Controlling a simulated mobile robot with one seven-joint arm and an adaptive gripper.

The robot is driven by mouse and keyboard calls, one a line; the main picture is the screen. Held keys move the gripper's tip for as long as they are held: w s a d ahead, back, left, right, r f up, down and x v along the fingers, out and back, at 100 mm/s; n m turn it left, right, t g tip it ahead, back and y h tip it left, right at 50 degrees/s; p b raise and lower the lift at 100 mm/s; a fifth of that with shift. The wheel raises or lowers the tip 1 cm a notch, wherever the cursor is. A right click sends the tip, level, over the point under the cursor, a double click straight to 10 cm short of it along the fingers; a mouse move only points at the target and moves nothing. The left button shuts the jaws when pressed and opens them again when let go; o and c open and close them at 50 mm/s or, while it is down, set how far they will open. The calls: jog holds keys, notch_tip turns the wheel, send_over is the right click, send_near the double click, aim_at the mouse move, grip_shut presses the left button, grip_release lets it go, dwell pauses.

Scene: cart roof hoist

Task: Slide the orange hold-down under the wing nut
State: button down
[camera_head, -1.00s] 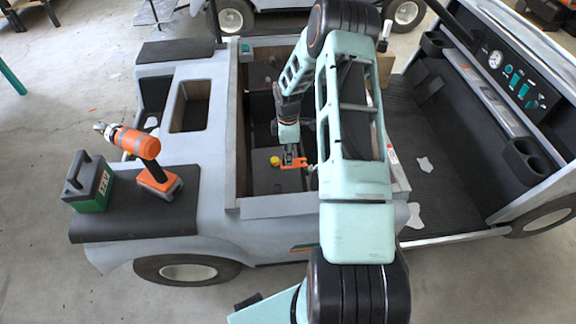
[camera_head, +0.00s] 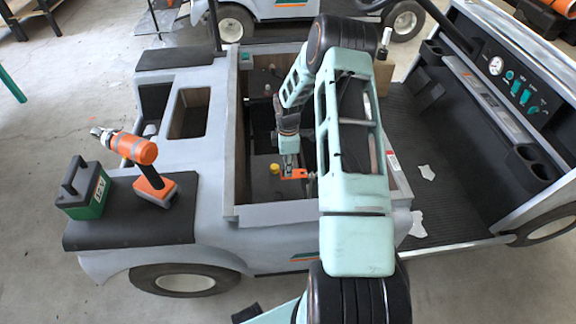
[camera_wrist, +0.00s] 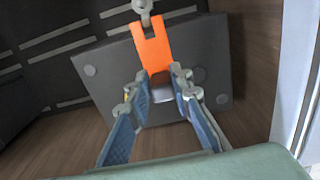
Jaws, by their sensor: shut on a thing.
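The orange hold-down (camera_wrist: 154,52) is a flat plate with a forked end; in the head view it shows as a small orange piece (camera_head: 297,174). My gripper (camera_wrist: 163,80) is shut on its near end, one finger on each side; it also shows in the head view (camera_head: 288,163). The fork points toward the grey metal wing nut (camera_wrist: 143,7) at the top edge of the wrist view. The wing nut's lower part is at the mouth of the fork. Whether the prongs are under it cannot be told. In the head view, the wing nut (camera_head: 311,175) is small and partly hidden by my arm.
A dark grey box top (camera_wrist: 100,85) lies below the hold-down. The bay's side wall (camera_head: 230,150) stands close on the left. A yellow cap (camera_head: 274,168) sits left of my gripper. An orange drill (camera_head: 143,152) and green box (camera_head: 85,190) are on the cart's rear deck.

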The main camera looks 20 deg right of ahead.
jog(key=shift+f+b, duration=1.6)
jog(key=shift+f, duration=0.65)
dwell(0.3)
jog(key=shift+s+d, duration=0.3)
jog(key=shift+d, duration=0.65)
jog(key=shift+s+d, duration=0.3)
jog(key=shift+d, duration=0.65)
jog(key=c, duration=1.7)
grip_release()
jog(key=shift+o, duration=0.2)
jog(key=shift+r, duration=0.1)
notch_tip(320, 180, up, 12)
